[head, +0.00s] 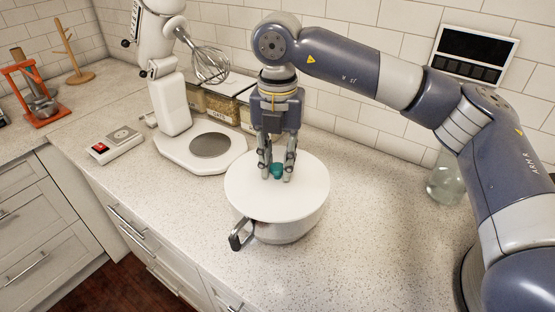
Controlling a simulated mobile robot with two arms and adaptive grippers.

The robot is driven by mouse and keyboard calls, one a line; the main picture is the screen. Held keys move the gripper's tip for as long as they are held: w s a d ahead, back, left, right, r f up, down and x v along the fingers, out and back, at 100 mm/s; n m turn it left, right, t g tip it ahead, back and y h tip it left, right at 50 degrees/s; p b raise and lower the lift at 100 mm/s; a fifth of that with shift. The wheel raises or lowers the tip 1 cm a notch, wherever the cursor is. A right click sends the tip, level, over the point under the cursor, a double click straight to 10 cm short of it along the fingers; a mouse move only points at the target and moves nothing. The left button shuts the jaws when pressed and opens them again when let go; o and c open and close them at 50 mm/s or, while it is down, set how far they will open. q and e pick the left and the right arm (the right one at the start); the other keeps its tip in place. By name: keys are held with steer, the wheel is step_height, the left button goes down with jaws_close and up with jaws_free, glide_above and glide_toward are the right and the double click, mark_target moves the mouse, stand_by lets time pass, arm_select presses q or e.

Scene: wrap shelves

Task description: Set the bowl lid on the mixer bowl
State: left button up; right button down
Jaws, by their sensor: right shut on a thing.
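The white round bowl lid (257,198) lies over the top of the mixer bowl (287,231), covering its opening. The light grey bowl stands on the counter with its dark handle (240,235) toward the front left. The lid looks roughly level; I cannot tell whether its rim sits flush all round. My right gripper (276,173) points straight down over the lid's middle, shut on the small teal knob of the lid. The inside of the bowl is hidden. My left gripper is not in view.
The white stand mixer (173,105) with its whisk (209,65) raised stands behind left of the bowl.

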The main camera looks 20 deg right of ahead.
mark_target(278, 167)
steer(key=c, duration=1.3)
jaws_free()
steer(key=o, duration=0.6)
steer(key=shift+r+p, duration=2.1)
steer(key=shift+r, duration=1.45)
steer(key=shift+f, duration=0.1)
